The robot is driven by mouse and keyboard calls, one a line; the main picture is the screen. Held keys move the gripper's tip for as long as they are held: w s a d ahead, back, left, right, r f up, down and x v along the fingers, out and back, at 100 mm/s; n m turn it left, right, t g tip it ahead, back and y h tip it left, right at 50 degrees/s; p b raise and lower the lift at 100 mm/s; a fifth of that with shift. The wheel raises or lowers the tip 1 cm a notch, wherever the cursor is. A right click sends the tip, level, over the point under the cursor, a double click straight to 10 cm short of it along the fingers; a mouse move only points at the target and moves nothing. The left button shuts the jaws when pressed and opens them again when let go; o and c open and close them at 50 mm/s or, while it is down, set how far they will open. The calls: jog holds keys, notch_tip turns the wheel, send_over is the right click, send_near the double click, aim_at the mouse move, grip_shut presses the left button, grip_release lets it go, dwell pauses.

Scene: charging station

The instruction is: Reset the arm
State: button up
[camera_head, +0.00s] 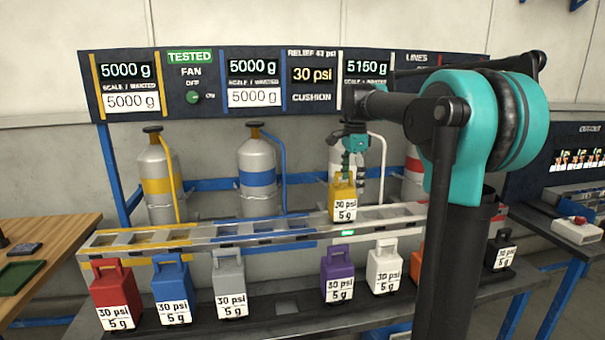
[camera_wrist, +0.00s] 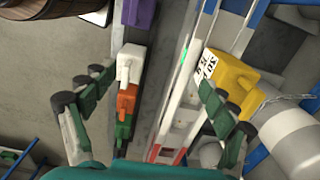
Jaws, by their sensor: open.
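My arm reaches from the right in the head view. My gripper (camera_head: 353,170) hangs at its end, just above and behind the yellow weight (camera_head: 344,203), and partly overlaps its handle in the picture. The yellow weight is labelled 30 psi, 5 g and stands on the metal rail (camera_head: 210,232). In the wrist view my gripper (camera_wrist: 155,84) has its green-and-grey fingers spread wide with nothing held between them. The yellow weight (camera_wrist: 234,77) lies by the right finger there, not between the fingers. Whether that finger touches it I cannot tell.
Red (camera_head: 116,296), blue (camera_head: 172,290), grey (camera_head: 229,285), purple (camera_head: 337,272), white (camera_head: 383,268) and black (camera_head: 499,252) weights stand on the front shelf. An orange one is partly hidden by my arm. Gas cylinders (camera_head: 257,170) and a display panel (camera_head: 205,117) stand behind the rail.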

jog(key=s+d+f+n+t, duration=0.2)
jog(key=s+f+n, duration=0.5)
jog(key=s+f, duration=0.6)
jog(key=s+d+f+n+t, duration=0.2)
jog(key=s+f+n, duration=0.6)
jog(key=s+f, duration=0.5)
notch_tip(320, 180, down, 2)
jog(key=shift+s+f, duration=0.25)
